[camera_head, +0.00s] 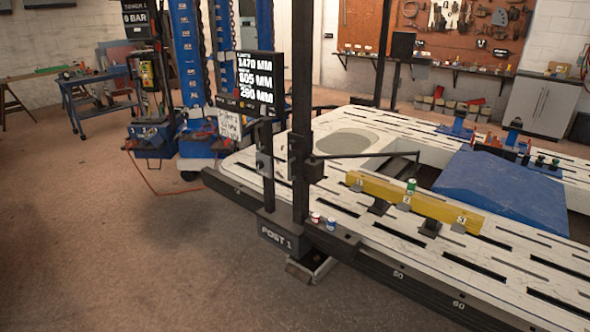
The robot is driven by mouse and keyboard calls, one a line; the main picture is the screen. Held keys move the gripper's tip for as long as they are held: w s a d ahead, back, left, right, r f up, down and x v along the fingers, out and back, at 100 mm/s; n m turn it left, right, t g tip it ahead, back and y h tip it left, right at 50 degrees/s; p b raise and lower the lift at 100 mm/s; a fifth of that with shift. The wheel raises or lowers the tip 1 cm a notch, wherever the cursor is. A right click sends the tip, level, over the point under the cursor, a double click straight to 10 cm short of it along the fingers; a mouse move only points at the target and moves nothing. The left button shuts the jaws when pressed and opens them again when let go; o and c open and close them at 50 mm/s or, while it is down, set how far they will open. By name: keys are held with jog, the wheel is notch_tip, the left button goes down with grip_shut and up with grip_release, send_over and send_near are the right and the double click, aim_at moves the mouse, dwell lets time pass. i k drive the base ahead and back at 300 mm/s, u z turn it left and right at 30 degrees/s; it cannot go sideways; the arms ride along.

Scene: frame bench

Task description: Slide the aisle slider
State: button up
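A black carriage labelled POST 1 (280,235) sits at the near left edge of the white slotted bench (232,165). It carries a tall upright black post (301,110). A dark clamp block (312,170) on the post holds a thin horizontal arm (360,155) reaching right, its tip bent down over the bench. A dark edge rail (400,276) with scale numbers such as 50 and 60 runs along the bench's near side. No part carries the words aisle slider, so I cannot tell for certain which part it is. My gripper is not in view.
A yellow numbered bar (440,207) lies on the bench, with a green can (411,186) at it. Small red (315,217) and blue (331,223) cans stand near the post. A display (256,82) stands behind. The floor (130,260) at left is clear.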

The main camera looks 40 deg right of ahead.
aim_at(300, 168)
jog(key=u, duration=0.05)
jog(key=i, duration=1)
jog(key=z, duration=0.05)
